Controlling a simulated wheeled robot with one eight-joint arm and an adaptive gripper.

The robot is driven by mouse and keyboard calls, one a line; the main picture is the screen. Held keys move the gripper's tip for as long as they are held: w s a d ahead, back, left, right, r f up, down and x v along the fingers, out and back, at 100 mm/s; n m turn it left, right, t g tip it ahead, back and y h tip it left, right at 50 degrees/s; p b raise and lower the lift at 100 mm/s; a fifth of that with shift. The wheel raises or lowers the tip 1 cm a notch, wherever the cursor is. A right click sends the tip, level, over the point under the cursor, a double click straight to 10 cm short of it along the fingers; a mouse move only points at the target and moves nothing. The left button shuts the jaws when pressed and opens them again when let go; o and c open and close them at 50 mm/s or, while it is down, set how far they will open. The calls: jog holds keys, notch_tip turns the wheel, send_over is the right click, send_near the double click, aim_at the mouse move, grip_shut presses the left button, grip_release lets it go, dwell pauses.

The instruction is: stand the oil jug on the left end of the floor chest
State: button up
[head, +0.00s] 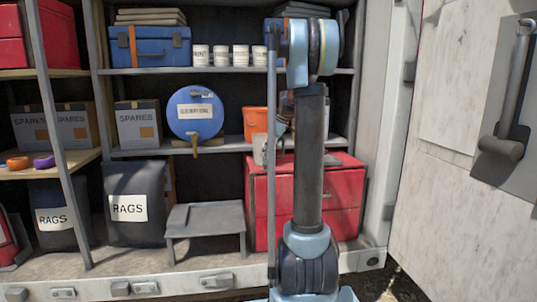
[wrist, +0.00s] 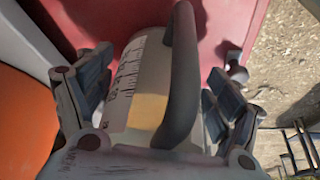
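The oil jug (wrist: 150,85) is a pale jug with a printed label, an ochre patch and a big grey handle. In the head view the jug (head: 261,150) shows small, beside my arm, upright at the left end of the red floor chest's top (head: 312,161). I cannot tell for certain whether its base touches the top. The red chest (wrist: 235,20) also shows beyond the jug in the wrist view. My gripper (wrist: 160,85) has a finger on each side of the jug, and the fingers look spread, with slim gaps. In the head view my arm hides the fingers.
An orange bucket (head: 255,122) stands on the shelf just behind the jug, and is close on the left in the wrist view (wrist: 25,120). A blue drum (head: 195,118) is further left. A low grey stool (head: 205,218) stands left of the chest. A pale door (head: 440,130) is at right.

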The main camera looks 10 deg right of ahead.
dwell(0.4)
jog(key=v, duration=1.2)
jog(key=shift+r, duration=0.1)
jog(key=s+a+f+m+h, duration=0.1)
jog(key=s+a+f+m, duration=0.15)
jog(key=s, duration=0.45)
jog(key=s+a+f+m, duration=0.2)
jog(key=s+f, duration=0.1)
jog(key=s, duration=0.5)
jog(key=s+a+f+m+h, duration=0.1)
jog(key=s+a+f+m, duration=0.15)
jog(key=s, duration=0.45)
jog(key=s+f+m+h, duration=0.2)
jog(key=s+f+m, duration=0.4)
jog(key=s+f, duration=1.3)
jog(key=shift+s+d+f, duration=0.3)
jog(key=shift+s+d, duration=0.05)
jog(key=shift+d, duration=0.05)
